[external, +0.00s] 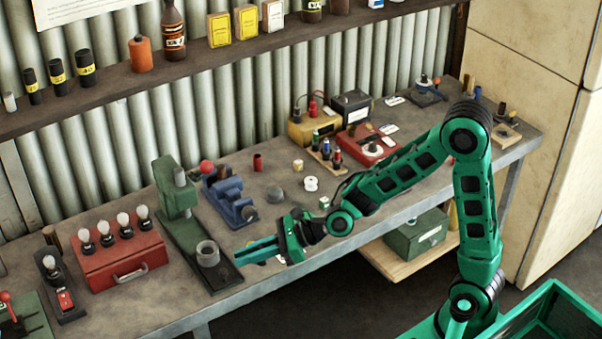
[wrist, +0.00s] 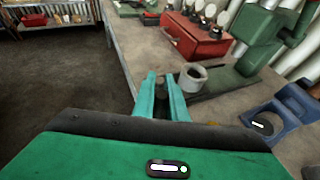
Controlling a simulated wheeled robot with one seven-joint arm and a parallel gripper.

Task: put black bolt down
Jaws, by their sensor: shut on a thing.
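My gripper (external: 240,255) reaches left over the front edge of the workbench, beside the green press. In the wrist view its two green fingers (wrist: 160,80) are close together. A small dark piece shows between them, which I take to be the black bolt (wrist: 169,78); the fingers hide most of it. I cannot make the bolt out in the external view. The fingertips are near a grey ring-shaped cup (external: 207,253) on the press base, also seen in the wrist view (wrist: 193,77). I cannot tell whether they touch it.
The green press (external: 178,195) stands behind the cup. A red case (external: 122,262) with several bulbs is to the left, and a blue vise (external: 229,200) is behind my gripper.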

